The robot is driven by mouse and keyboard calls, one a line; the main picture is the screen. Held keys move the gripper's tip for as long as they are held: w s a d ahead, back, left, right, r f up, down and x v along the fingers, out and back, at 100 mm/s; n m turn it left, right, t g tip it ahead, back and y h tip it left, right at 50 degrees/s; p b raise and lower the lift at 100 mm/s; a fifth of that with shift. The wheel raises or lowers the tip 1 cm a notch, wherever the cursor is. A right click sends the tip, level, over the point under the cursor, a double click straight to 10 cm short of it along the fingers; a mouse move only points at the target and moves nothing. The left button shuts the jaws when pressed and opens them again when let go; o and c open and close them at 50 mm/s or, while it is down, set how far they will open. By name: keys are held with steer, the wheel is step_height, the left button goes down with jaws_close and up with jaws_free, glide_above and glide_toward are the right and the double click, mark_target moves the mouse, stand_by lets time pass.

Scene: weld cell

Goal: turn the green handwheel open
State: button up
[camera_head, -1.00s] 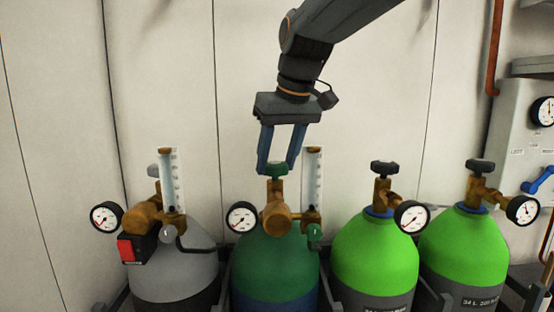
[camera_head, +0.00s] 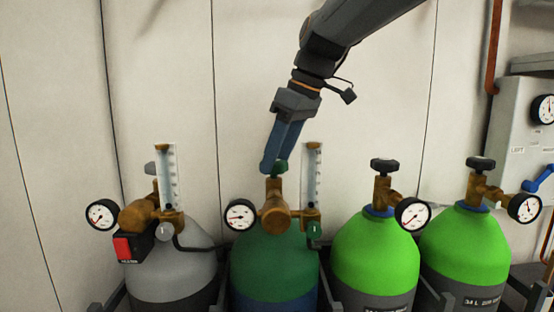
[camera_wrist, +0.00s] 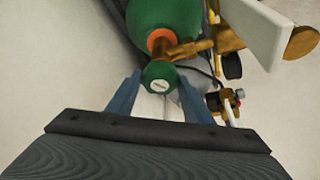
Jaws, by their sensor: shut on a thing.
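The green handwheel (camera_head: 282,167) sits on top of the brass valve (camera_head: 276,208) of the dark green cylinder (camera_head: 277,262), second from the left. My gripper (camera_head: 274,168) points down at it, with its blue fingers overlapping in the head view and hiding much of the wheel. In the wrist view, the green handwheel (camera_wrist: 160,76) lies between the two fingertips of my gripper (camera_wrist: 160,80), one on each side. The gripper is shut on the handwheel.
A round gauge (camera_head: 240,215) and a clear flowmeter tube (camera_head: 312,175) flank the valve. A grey cylinder (camera_head: 172,257) with its own tube stands left. Two bright green cylinders (camera_head: 373,255) with black handwheels stand right. The wall behind is bare.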

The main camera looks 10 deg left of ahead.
steer(key=n, duration=0.1)
steer(key=n+g, duration=0.1)
steer(key=n, duration=0.2)
steer(key=shift+w+n+g, duration=0.25)
steer(key=shift+n+g, duration=0.05)
steer(key=shift+g, duration=0.1)
steer(key=n+g, duration=0.1)
steer(key=n, duration=0.2)
steer(key=shift+w+a+n, duration=0.1)
steer(key=shift+n, duration=0.3)
steer(key=n+g+p, duration=0.1)
steer(key=n, duration=0.1)
steer(key=n+h, duration=0.1)
steer(key=n, duration=0.1)
steer(key=shift+w+a+g+h+p, duration=0.1)
steer(key=shift+g+h+p, duration=0.2)
steer(key=shift+g+p, duration=0.1)
steer(key=shift+a+n+g+h+p, duration=0.15)
steer(key=shift+n+h+p, duration=0.25)
steer(key=shift+n, duration=0.8)
steer(key=shift+d+n+g+h+p, duration=0.1)
steer(key=shift+n+g+h+p, duration=0.2)
steer(key=shift+n, duration=0.9)
steer(key=o, duration=1)
steer(key=shift+o, duration=0.2)
steer(key=shift+w+r, duration=0.1)
